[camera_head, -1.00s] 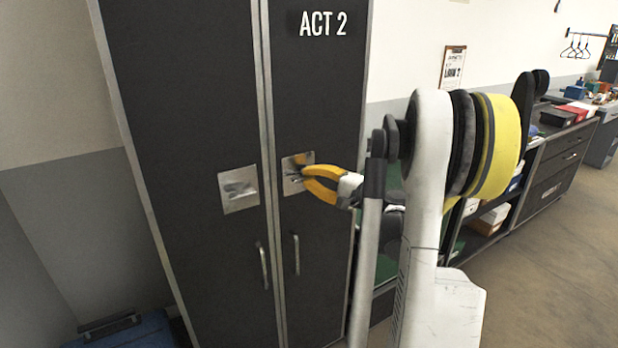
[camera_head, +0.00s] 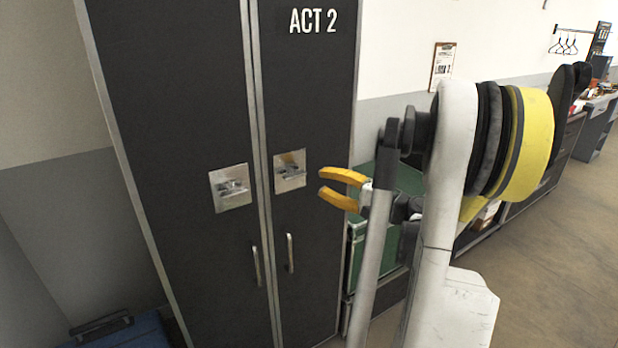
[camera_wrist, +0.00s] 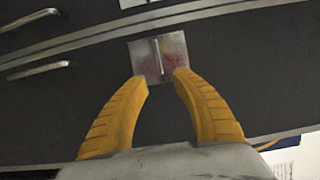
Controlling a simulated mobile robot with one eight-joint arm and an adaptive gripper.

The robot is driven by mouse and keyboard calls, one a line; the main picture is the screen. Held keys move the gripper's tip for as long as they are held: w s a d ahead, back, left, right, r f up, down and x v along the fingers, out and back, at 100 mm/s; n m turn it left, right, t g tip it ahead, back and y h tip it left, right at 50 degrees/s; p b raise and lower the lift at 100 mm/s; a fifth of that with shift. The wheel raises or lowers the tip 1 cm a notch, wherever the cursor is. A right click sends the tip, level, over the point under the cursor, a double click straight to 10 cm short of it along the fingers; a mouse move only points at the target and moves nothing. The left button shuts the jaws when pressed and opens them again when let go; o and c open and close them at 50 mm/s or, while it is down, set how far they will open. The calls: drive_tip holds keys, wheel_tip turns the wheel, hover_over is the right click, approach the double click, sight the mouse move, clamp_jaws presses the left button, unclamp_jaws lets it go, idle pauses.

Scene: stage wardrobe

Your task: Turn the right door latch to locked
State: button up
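The right door latch (camera_head: 290,171) is a small lever on a square metal plate on the right door (camera_head: 305,110) of the dark wardrobe marked ACT 2. Its lever lies about level, across the door seam's direction. In the wrist view the latch plate (camera_wrist: 172,50) is ahead of the fingertips, with a reddish patch beside the lever. My gripper (camera_head: 325,183) has yellow fingers, is open and empty, and stands to the right of the latch, apart from it. The gripper also shows in the wrist view (camera_wrist: 161,78). The left door has a similar latch (camera_head: 230,188).
Two vertical pull handles hang below the latches, one on the left door (camera_head: 256,266) and one on the right door (camera_head: 290,253). A green case (camera_head: 375,245) stands right of the wardrobe. A blue box (camera_head: 125,333) is at lower left.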

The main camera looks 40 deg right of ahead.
drive_tip(key=shift+s+d, duration=0.15)
drive_tip(key=shift+s, duration=0.75)
drive_tip(key=shift+s+d, duration=0.1)
drive_tip(key=shift+s, duration=0.8)
drive_tip(key=w+a+f+n+g+y, duration=0.1)
drive_tip(key=w+a+f+n+g, duration=0.2)
drive_tip(key=a, duration=0.9)
drive_tip(key=w+a+n+g+y, duration=0.1)
drive_tip(key=w+a+n+g, duration=0.2)
drive_tip(key=a, duration=0.9)
drive_tip(key=s+a+f+n+g+h, duration=0.3)
drive_tip(key=s+a+n+g+h, duration=0.1)
drive_tip(key=s+a+n, duration=0.6)
drive_tip(key=shift+s+a+g+h, duration=0.4)
drive_tip(key=shift+s+a, duration=1.5)
drive_tip(key=shift+a, duration=0.05)
